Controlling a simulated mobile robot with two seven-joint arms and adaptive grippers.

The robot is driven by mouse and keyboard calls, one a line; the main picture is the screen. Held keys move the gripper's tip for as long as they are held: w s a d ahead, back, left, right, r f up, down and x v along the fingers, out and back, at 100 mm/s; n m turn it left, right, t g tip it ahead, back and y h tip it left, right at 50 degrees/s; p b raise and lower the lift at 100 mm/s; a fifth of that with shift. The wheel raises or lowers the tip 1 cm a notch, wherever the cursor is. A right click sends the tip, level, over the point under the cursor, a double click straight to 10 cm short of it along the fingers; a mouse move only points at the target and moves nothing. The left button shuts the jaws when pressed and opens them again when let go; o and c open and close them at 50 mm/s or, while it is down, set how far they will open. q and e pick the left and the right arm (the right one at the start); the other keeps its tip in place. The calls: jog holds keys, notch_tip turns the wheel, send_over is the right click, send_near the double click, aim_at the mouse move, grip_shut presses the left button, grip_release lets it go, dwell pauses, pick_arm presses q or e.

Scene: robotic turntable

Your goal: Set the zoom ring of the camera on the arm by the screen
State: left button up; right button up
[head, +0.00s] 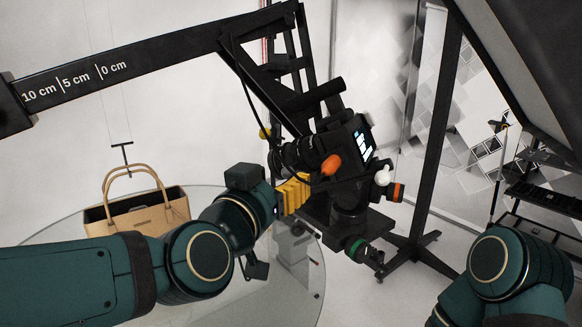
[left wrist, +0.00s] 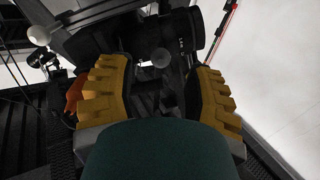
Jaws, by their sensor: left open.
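The black camera (head: 345,140) sits on the arm (head: 150,65), its small lit display facing right. Its dark lens barrel (head: 297,154) points left, and the zoom ring cannot be told apart on it. My left gripper (head: 292,192), with yellow ridged fingers, is just below the lens in the head view. In the left wrist view the open fingers (left wrist: 158,68) stand apart, with dark camera-rig parts between and beyond them. The lens barrel (left wrist: 190,32) lies beyond the fingertips there. I cannot tell whether a finger touches anything. My right gripper is out of view.
Orange (head: 331,165) and green (head: 357,247) knobs stick out around the camera mount. A cable hangs beside the lens. A tan handbag (head: 140,213) stands on the round glass turntable (head: 60,232). A black stand (head: 436,130) and a large dark panel (head: 525,60) are at right.

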aim_at(285, 175)
pick_arm(q)
jog(key=shift+x, duration=2.7)
grip_shut()
